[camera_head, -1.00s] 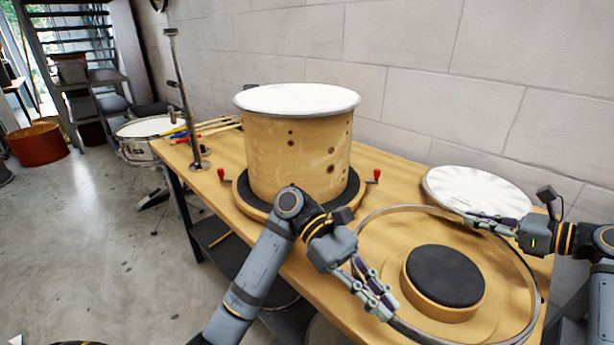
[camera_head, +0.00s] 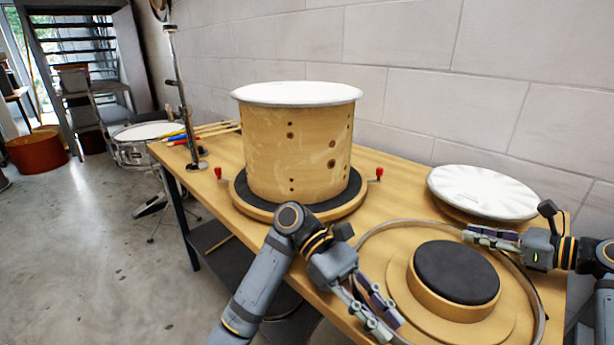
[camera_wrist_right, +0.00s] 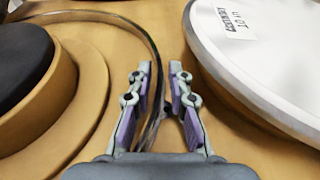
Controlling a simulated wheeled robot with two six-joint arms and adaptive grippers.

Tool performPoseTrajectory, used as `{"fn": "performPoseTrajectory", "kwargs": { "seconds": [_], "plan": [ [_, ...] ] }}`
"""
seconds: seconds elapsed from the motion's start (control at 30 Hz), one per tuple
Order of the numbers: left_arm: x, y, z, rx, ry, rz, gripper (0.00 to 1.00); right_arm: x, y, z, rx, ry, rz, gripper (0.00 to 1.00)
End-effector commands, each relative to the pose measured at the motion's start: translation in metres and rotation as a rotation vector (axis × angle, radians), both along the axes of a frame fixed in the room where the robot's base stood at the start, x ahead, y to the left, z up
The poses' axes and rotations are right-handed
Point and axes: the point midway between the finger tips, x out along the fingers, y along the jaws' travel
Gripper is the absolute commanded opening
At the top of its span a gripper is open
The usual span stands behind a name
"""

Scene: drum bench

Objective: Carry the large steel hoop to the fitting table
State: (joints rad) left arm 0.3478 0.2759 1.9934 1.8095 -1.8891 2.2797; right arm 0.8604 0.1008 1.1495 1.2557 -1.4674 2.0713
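The large steel hoop (camera_head: 398,222) is a thin grey ring around a round wooden stand with a dark pad (camera_head: 457,271), low at the bench's right end. In the right wrist view the hoop (camera_wrist_right: 143,33) passes between my right gripper's fingers, near the left one, with a gap on the other side. My right gripper (camera_head: 480,237) is open at the hoop's far side. My left gripper (camera_head: 378,313) is at its near left side with its fingers apart; its fingers partly hide the hoop there. I cannot tell which, if either, still touches it.
A wooden drum shell with a white head (camera_head: 297,150) stands on a round base with red-handled cranks (camera_head: 379,173). A white drumhead (camera_head: 484,191) lies behind my right gripper. A metal post (camera_head: 184,100) and drumsticks (camera_head: 215,128) are at the bench's left end.

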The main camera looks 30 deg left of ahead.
Motion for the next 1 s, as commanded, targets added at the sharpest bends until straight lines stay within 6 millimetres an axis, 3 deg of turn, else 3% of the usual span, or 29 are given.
{"fn": "performPoseTrajectory", "kwargs": {
  "seconds": [0.37, 0.7, 1.0],
  "plan": [
    [0.001, 0.002, 0.001, 0.002, -0.002, 0.000, 0.33, 0.000, 0.000, 0.001, 0.000, 0.001, 0.000, 0.31],
    [0.018, 0.055, 0.018, 0.004, -0.001, 0.001, 0.33, 0.000, 0.001, 0.001, 0.001, 0.001, 0.000, 0.31],
    [0.022, 0.069, 0.024, 0.000, -0.001, 0.000, 0.33, 0.000, 0.000, 0.002, 0.001, 0.001, 0.000, 0.31]
  ]
}}
